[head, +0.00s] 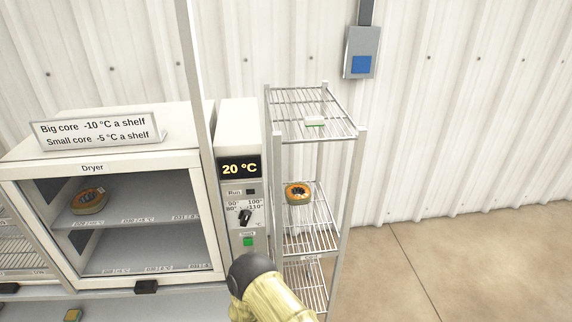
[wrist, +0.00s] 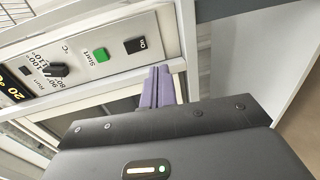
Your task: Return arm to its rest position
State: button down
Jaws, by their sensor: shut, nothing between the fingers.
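My gripper (wrist: 158,88) shows in the wrist view with its purple fingers together and nothing between them. It is close to the dryer's control panel (wrist: 100,50), near the green Start button (wrist: 101,55) and a black button (wrist: 135,45). I cannot tell whether it touches the panel. In the head view my arm (head: 262,288) rises from the bottom edge, in front of the lower panel. The gripper itself cannot be made out there.
The dryer (head: 100,165) holds a core (head: 89,201) on its upper shelf. Its display (head: 240,168) reads 20 °C. A wire rack (head: 335,190) to the right holds another core (head: 298,193) and a small white block (head: 315,121). Floor (head: 460,260) to the right is clear.

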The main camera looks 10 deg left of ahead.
jog(key=w+d+r+m+g+p, duration=0.3)
jog(key=w+r+m, duration=0.2)
jog(key=w+r, duration=0.4)
jog(key=w+d+r+m+g+h+p, duration=0.1)
jog(key=d+r+m+g+p, duration=0.1)
jog(key=d+r+m, duration=0.3)
jog(key=d+r+g+p, duration=0.1)
jog(key=d+r+g, duration=0.15)
jog(key=r, duration=0.45)
jog(key=s+d+r+m+g+h+p, duration=0.2)
jog(key=s+d+r+m+g+p, duration=0.3)
jog(key=s+d+r+m, duration=0.5)
jog(key=s+d+r+g, duration=0.1)
jog(key=s+d+r, duration=0.6)
jog(key=s+d, duration=0.1)
jog(key=shift+d+r+m+h, duration=0.3)
jog(key=shift+d+r, duration=0.1)
jog(key=shift+d, duration=0.45)
